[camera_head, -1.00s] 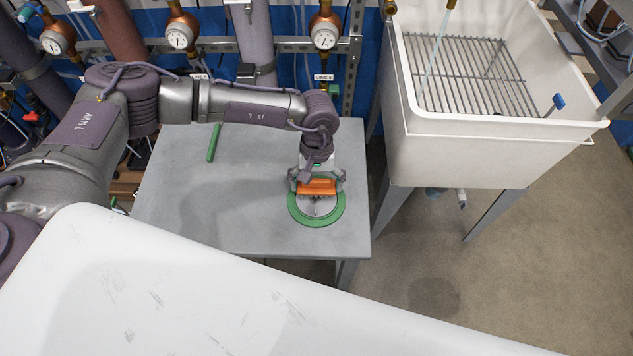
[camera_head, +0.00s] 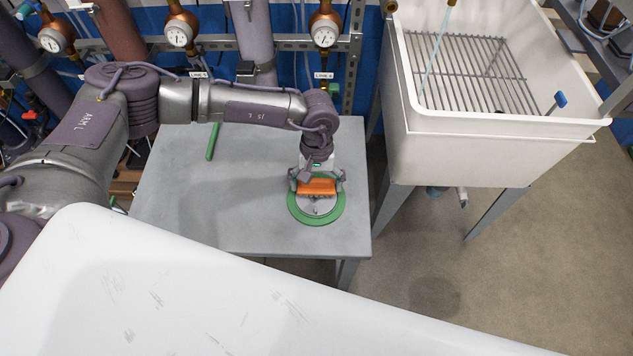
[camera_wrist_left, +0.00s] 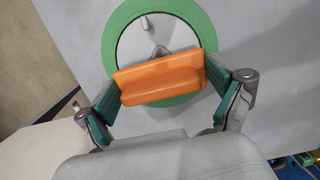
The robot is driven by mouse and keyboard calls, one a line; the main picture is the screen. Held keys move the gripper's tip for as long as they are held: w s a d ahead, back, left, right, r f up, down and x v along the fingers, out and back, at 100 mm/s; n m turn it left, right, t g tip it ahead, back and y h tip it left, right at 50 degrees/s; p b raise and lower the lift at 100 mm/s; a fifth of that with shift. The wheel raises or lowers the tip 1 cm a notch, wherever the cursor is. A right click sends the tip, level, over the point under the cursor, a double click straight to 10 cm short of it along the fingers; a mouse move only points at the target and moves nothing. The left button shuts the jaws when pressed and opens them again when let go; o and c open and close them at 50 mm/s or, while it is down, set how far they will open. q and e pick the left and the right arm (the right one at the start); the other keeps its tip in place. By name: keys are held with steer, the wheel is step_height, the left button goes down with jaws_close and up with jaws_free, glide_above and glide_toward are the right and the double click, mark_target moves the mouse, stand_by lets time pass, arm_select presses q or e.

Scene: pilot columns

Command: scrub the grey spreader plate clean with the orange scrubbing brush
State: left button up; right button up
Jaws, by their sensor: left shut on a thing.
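The orange scrubbing brush (camera_head: 317,187) is held by my left gripper (camera_head: 317,182), which is shut on it. In the left wrist view the brush (camera_wrist_left: 160,80) lies between the two fingers (camera_wrist_left: 163,90). The grey spreader plate (camera_head: 318,206) is a round disc inside a green ring (camera_head: 294,212) on the grey table. The brush is over the far part of the plate and hides it; I cannot tell whether the bristles touch. In the left wrist view the plate (camera_wrist_left: 150,38) shows a small knob and a pale grey pointed mark. My right gripper is not in view.
The grey table (camera_head: 200,220) is mostly clear, with a green rod (camera_head: 212,142) at its back. A white sink (camera_head: 490,150) with a wire rack stands to the right. Pipes and gauges (camera_head: 180,36) line the back.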

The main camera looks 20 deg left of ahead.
arm_select(q)
steer(key=shift+f, duration=0.3)
steer(key=shift+a, duration=0.1)
steer(key=shift+s+a+r, duration=0.1)
steer(key=shift+s+a, duration=0.1)
steer(key=shift+a, duration=0.4)
steer(key=shift+w+d+f+b, duration=0.1)
steer(key=shift+w+d+b, duration=0.1)
steer(key=shift+d+b, duration=0.55)
steer(key=shift+w+d+f+b, duration=0.1)
steer(key=shift+w+d+b, duration=0.05)
steer(key=shift+d+b, duration=0.5)
steer(key=shift+s+a, duration=0.2)
steer(key=shift+a, duration=0.55)
steer(key=shift+s+a, duration=0.2)
steer(key=shift+a, duration=0.5)
steer(key=shift+w+d+b, duration=0.25)
steer(key=shift+d+b, duration=0.3)
steer(key=shift+d, duration=0.35)
steer(key=shift+w+d+r+b, duration=0.2)
steer(key=shift+d+b, duration=0.15)
steer(key=shift+d, duration=0.2)
